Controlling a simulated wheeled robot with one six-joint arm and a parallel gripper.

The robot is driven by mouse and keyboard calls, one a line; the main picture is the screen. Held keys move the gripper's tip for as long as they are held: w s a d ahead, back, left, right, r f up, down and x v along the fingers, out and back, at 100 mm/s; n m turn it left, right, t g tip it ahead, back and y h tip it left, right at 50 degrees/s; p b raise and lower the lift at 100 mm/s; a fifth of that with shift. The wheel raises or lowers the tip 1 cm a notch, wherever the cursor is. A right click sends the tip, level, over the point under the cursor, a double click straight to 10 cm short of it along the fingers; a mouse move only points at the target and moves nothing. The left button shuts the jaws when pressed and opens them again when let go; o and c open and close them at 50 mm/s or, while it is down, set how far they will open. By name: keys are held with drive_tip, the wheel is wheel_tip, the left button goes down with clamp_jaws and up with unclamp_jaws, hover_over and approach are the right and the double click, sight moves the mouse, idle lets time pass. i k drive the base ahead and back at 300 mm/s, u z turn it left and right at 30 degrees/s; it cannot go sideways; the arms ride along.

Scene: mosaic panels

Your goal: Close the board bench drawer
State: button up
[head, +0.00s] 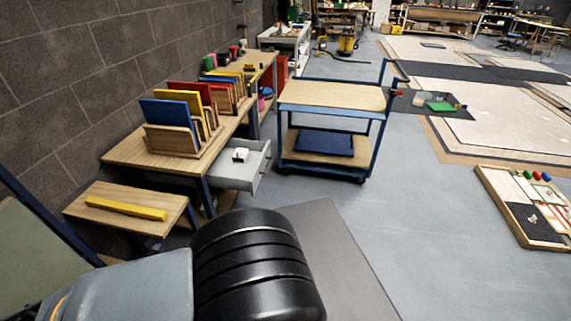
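The board bench (128,151) stands along the grey block wall at the left, with a wooden top and dark blue legs. Its grey drawer (231,175) is pulled out to the right, toward the trolley. A small white object lies in the drawer (240,154). The drawer's far side is close to the trolley's near left leg in the picture; I cannot tell the gap. My arm fills the bottom of the view, in front of the bench. My gripper is not visible.
A blue-framed trolley (333,95) stands right of the drawer. A low wooden bench (100,215) with a yellow bar (126,208) is at the near left. Upright coloured boards (168,120) stand on the bench top. Grey floor (390,210) is clear at centre right, before a mosaic panel (500,205).

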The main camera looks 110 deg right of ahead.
sight(224, 173)
drive_tip(key=k, duration=1)
drive_tip(key=z, duration=2.95)
drive_tip(key=i, duration=0.5)
drive_tip(key=u, duration=0.05)
drive_tip(key=k, duration=0.3)
drive_tip(key=u, duration=0.55)
drive_tip(key=i, duration=1.1)
drive_tip(key=z, duration=0.6)
